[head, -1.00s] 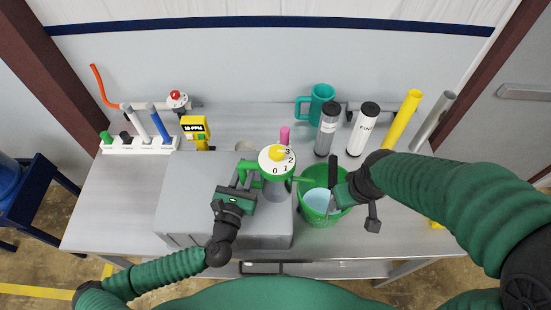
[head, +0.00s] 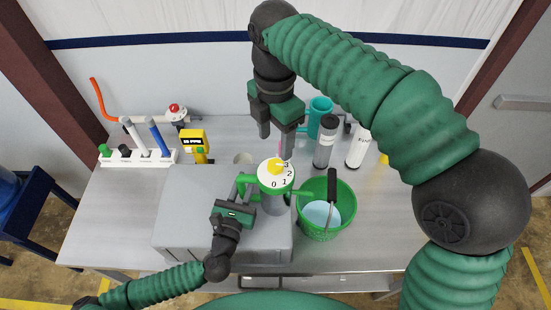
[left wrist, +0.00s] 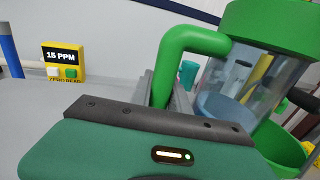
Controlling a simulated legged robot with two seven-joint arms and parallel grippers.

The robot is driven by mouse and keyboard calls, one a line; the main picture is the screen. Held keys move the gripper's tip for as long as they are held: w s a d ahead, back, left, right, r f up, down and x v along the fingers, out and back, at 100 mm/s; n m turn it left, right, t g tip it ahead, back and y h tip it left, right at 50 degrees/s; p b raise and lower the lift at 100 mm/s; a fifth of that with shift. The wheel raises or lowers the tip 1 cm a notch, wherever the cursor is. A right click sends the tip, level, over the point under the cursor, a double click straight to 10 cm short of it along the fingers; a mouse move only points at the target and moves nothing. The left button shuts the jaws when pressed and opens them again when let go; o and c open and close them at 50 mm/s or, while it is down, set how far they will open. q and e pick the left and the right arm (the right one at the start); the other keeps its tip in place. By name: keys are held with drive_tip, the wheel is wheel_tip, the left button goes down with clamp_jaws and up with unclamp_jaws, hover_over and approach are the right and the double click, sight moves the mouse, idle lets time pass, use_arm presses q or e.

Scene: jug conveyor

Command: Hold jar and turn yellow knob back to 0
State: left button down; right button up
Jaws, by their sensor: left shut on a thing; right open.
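The jar (head: 272,205) has a clear body, a green lid and a green side handle (left wrist: 180,62). It stands by the right edge of a grey box. On its lid is a white dial marked 0 to 3 with a yellow knob (head: 275,165) in the middle; which number the knob points to is not clear. My left gripper (head: 242,190) is shut on the jar's handle; it also shows in the left wrist view (left wrist: 170,100). My right gripper (head: 276,143) is open and empty, pointing down just above and behind the knob, apart from it.
A green bucket (head: 346,222) with liquid and a black-handled tool (head: 332,188) stands right of the jar. A yellow meter (head: 193,143) reads 15 PPM in the left wrist view. Behind are a teal mug (head: 320,112) and upright cylinders (head: 325,142).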

sight(275, 164)
use_arm(q)
drive_tip(key=shift+f, duration=0.15)
use_arm(e)
wheel_tip(275, 164, down, 8)
drive_tip(key=shift+f, duration=0.1)
clamp_jaws()
